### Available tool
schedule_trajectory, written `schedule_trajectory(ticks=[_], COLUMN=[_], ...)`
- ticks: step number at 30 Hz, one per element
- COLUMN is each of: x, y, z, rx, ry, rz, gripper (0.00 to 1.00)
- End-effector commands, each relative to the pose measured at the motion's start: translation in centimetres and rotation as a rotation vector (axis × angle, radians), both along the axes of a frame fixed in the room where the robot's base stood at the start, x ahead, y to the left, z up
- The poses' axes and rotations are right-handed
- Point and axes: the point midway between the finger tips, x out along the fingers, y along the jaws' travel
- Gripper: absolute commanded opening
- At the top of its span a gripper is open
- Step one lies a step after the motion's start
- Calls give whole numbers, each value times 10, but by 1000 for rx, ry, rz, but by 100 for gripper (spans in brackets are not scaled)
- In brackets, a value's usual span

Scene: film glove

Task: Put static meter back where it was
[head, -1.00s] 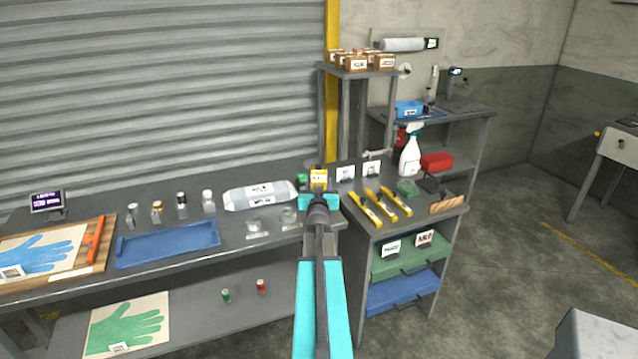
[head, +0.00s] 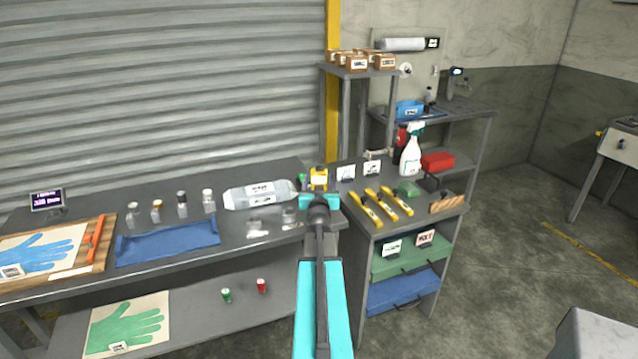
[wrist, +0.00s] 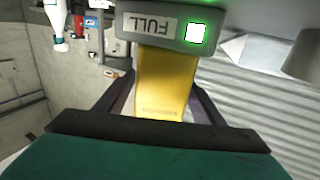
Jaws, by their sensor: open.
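The static meter appears to be the yellow block-shaped device (head: 318,178) standing upright near the back where the left bench meets the right one. In the wrist view its yellow body (wrist: 162,85) meets a grey part (wrist: 165,28) that bears a "FULL" label and a lit green square. My gripper (head: 319,198) is directly in front of it in the head view. In the wrist view the dark fingers of my gripper (wrist: 155,100) are open on either side of the yellow body. Whether they touch it cannot be told. My gripper hides the meter's lower part in the head view.
A clear bagged roll (head: 258,194) lies just left of my gripper. A blue cloth-like piece (head: 168,243) lies further left. Open floor is at right.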

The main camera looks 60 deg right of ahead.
Motion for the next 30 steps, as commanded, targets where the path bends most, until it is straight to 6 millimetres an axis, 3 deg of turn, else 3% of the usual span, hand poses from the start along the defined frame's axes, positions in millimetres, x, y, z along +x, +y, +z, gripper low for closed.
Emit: schedule_trajectory(ticks=[8,30], x=[0,-36], y=[0,57], z=[15,10], rx=[0,0], ry=[0,0], rz=[-1,-2], gripper=[62,62])
